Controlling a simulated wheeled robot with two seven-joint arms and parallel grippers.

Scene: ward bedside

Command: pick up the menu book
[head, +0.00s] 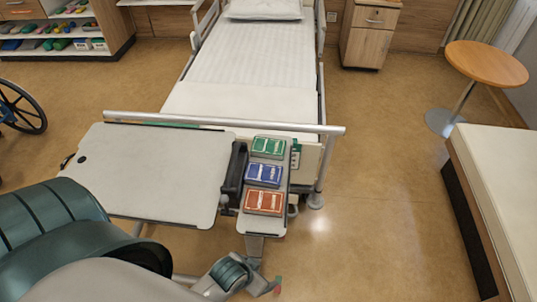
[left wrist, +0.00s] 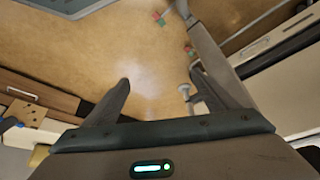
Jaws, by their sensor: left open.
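Three flat book-like items with white print lie in a row on a narrow grey side shelf (head: 275,222): a green one (head: 268,147) farthest, a blue one (head: 263,174) in the middle, an orange-red one (head: 264,202) nearest. The print is too small to tell which is the menu book. My left arm comes in at the lower left of the head view, below the shelf. In the left wrist view my left gripper (left wrist: 160,78) has its two fingers apart, with only floor showing between them. None of the three items can be made out there. My right gripper is not in view.
A wide grey tabletop (head: 150,170) adjoins the shelf on the left, with a dark upright holder (head: 234,168) between. The bed's rail (head: 225,122) runs just behind. A wheelchair (head: 20,108) stands at left, a couch (head: 505,185) at right.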

